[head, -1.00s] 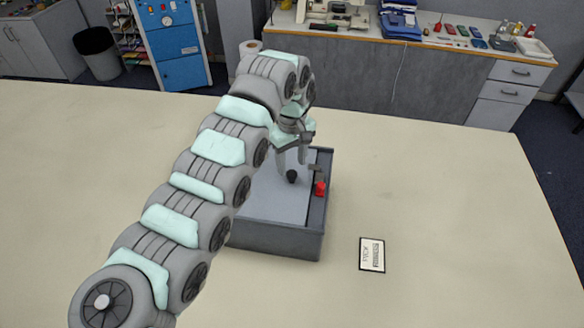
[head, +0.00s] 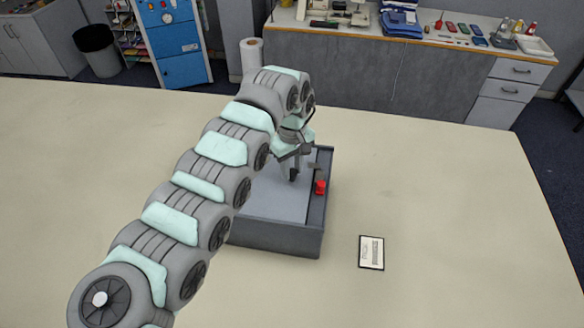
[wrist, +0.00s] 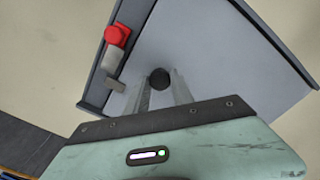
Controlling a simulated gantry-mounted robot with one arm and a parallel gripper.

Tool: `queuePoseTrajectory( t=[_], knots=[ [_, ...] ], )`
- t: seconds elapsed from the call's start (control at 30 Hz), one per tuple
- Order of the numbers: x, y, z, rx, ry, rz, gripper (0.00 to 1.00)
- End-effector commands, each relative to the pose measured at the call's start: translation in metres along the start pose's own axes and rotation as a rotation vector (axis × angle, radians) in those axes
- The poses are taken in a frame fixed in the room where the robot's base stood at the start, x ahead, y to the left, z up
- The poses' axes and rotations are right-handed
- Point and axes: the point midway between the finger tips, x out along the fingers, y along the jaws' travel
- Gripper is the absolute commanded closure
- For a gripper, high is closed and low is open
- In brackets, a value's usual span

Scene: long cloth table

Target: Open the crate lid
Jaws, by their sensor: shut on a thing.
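A dark grey crate (head: 275,238) stands on the table, partly hidden behind my arm. Its lighter grey lid (head: 270,203) lies flat, with no gap that I can see. The lid also fills much of the wrist view (wrist: 220,50). A black round knob (wrist: 160,78) sits on the lid. My gripper (head: 293,172) is down at the knob; in the wrist view its two fingers (wrist: 160,86) are shut on it, one on each side. A red block (head: 320,187) with a grey piece beside it sits on the crate's right rim; in the wrist view it is at the upper left (wrist: 117,36).
A small framed card (head: 371,252) lies on the table right of the crate. The cloth table (head: 440,190) is otherwise clear. A back counter (head: 400,75) with tools, a blue cabinet (head: 180,50) and a paper roll (head: 251,56) stand beyond.

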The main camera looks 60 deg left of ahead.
Motion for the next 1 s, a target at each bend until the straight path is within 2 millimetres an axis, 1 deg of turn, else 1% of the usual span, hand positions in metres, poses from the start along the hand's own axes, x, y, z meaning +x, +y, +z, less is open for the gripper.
queuePoseTrajectory(
  t=[0.03,0.23,1.0],
  knots=[
    [-0.0001,-0.0001,0.0,0.0,0.0,0.0,0.84],
    [-0.0002,-0.0001,0.0,0.0,0.0,0.0,1.0],
    [-0.0005,-0.0001,0.0001,0.0,0.0,-0.001,1.0]
  ],
)
